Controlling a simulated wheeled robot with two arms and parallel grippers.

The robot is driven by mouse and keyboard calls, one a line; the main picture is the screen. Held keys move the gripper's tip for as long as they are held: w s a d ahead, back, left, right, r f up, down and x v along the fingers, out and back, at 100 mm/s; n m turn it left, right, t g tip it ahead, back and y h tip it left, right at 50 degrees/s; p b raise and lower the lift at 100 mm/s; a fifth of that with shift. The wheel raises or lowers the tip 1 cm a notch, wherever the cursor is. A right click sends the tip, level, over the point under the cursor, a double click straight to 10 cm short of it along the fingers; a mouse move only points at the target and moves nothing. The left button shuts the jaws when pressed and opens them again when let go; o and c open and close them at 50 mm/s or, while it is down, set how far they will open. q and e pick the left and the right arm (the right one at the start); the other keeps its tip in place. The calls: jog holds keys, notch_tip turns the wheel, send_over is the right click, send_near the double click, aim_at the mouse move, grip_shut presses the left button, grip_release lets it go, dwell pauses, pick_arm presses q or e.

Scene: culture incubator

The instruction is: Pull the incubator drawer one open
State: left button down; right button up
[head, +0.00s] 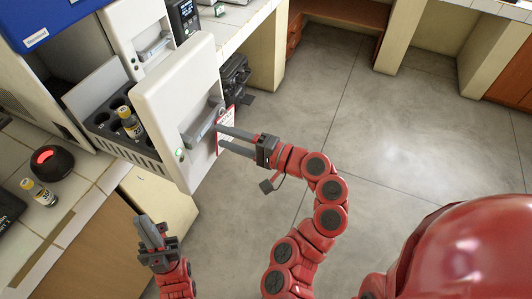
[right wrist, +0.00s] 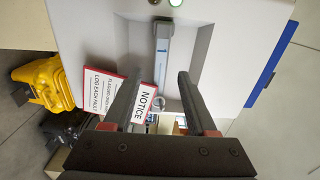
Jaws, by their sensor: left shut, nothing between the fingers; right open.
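The nearer incubator drawer (head: 165,95) stands out from the cabinet, with its white front panel facing my right arm. Its interior shows a dark rack (head: 98,122) holding a yellow-capped vial (head: 129,121). The grey bar handle (head: 201,126) is on the panel; it also shows in the right wrist view (right wrist: 162,58). My right gripper (head: 219,138) is open, its fingertips close to the handle. In the right wrist view the handle lies ahead, between the two fingers in the picture; contact cannot be told. My left gripper (head: 146,228) is shut and empty, low at left.
A second drawer front (head: 140,30) with its own handle sits behind, appearing closed. A tiled counter (head: 85,185) at left holds a vial (head: 38,192) and a black device with a red light (head: 52,160). A notice card (right wrist: 145,103) hangs near the handle. Floor at right is clear.

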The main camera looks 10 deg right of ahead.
jog(key=v, duration=1)
jog(key=shift+s+d, duration=0.1)
jog(key=shift+d, duration=0.05)
